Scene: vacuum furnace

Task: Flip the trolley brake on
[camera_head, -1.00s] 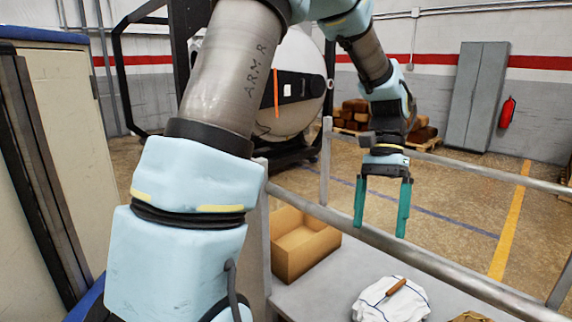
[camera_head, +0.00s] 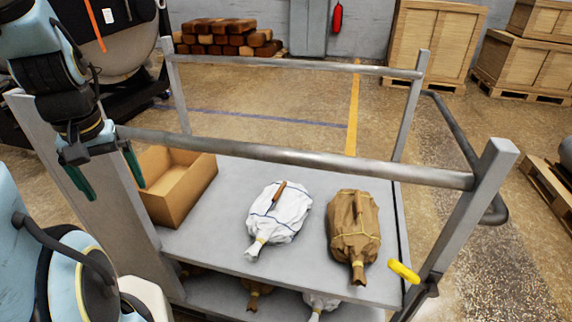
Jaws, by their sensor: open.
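The grey metal trolley (camera_head: 300,158) stands in front of me, with a rail frame around its top deck. A short yellow lever (camera_head: 404,271), which looks like the brake handle, sticks out at the trolley's near right post, pointing up and to the left. My gripper (camera_head: 114,190) is at the left of the picture, fingers pointing down, open and empty. It hangs near the trolley's left end, beside the cardboard box and far from the yellow lever. The trolley's wheels are not in view.
The deck carries an open cardboard box (camera_head: 175,190), a white sack (camera_head: 278,215) with a brown stick on it, and a brown sack (camera_head: 353,230). More sacks lie on the lower shelf. Wooden crates (camera_head: 432,45) stand behind. Floor right of the trolley is partly clear.

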